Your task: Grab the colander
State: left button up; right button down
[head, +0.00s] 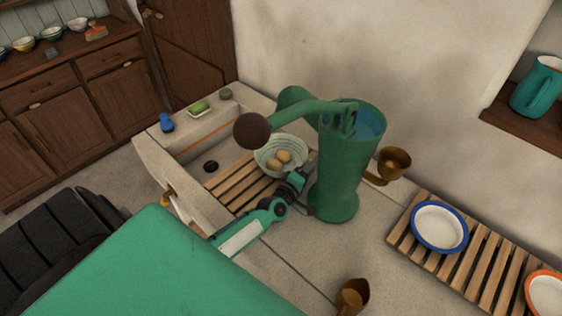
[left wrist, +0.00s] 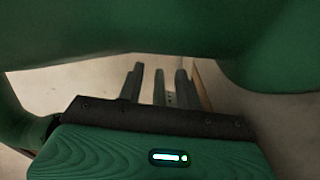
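The colander (head: 264,157) is a pale green round bowl with several brown, potato-like items in it. It sits at the sink's right side, by the wooden slats, partly behind the green pump. My left gripper (head: 297,178) is just in front of the colander's near right side, close to the pump's body. I cannot tell whether it touches the colander. In the left wrist view, dark upright finger shapes (left wrist: 160,85) show past the wrist, but their opening is unclear and no colander is recognisable. My right gripper is not in view.
The tall green hand pump (head: 338,180) stands right beside my left gripper, its handle reaching over the sink (head: 160,160). A wooden rack (head: 480,262) with a blue-rimmed dish (head: 440,227) lies to the right.

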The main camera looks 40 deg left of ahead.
pick_arm(q)
grip_shut()
jog(key=shift+r, duration=0.25)
